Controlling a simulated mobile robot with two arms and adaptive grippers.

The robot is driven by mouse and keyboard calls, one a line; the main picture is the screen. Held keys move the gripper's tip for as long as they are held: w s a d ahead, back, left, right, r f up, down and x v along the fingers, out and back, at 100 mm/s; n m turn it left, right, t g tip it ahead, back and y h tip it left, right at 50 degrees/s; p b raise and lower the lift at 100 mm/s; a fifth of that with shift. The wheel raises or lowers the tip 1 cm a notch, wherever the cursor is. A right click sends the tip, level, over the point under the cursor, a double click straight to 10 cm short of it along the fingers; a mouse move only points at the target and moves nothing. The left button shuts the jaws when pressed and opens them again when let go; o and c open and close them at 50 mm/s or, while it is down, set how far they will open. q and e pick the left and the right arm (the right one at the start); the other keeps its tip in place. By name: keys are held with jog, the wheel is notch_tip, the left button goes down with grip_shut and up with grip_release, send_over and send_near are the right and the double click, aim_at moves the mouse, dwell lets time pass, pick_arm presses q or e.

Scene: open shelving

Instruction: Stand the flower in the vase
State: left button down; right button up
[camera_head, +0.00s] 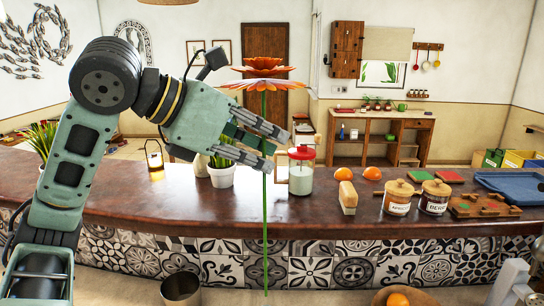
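The flower (265,86) has layered orange petals and a long, thin green stem. It is upright in the air in front of the counter, its stem reaching below the counter edge. My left gripper (270,151) is around the upper stem, below the petals, and looks shut on it. A pale, rounded vessel (201,164), perhaps the vase, stands on the counter, partly hidden by a potted plant. A grey metal cup (181,289) is low at the front; I cannot tell which one is the vase.
The brown counter (130,195) holds a white plant pot (221,175), a red-lidded jar (301,170), a wooden block (348,198), oranges (372,173), two labelled jars (398,197) and a blue tray (512,182). The counter's left front is clear.

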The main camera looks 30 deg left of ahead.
pick_arm(q)
jog(key=b, duration=0.5)
send_over(265, 264)
jog(key=shift+f, duration=2.35)
jog(key=shift+w+a+f+b, duration=0.1)
jog(key=shift+w+f+b, duration=0.05)
jog(key=shift+f+b, duration=4.5)
jog(key=shift+w+f+b, duration=0.1)
jog(key=shift+f+b, duration=3.75)
jog(key=shift+f, duration=1.55)
jog(key=c, duration=1.9)
grip_release()
jog(key=shift+o, duration=0.2)
jog(key=shift+s, duration=0.1)
jog(key=v, duration=1.2)
jog(key=shift+f, duration=0.15)
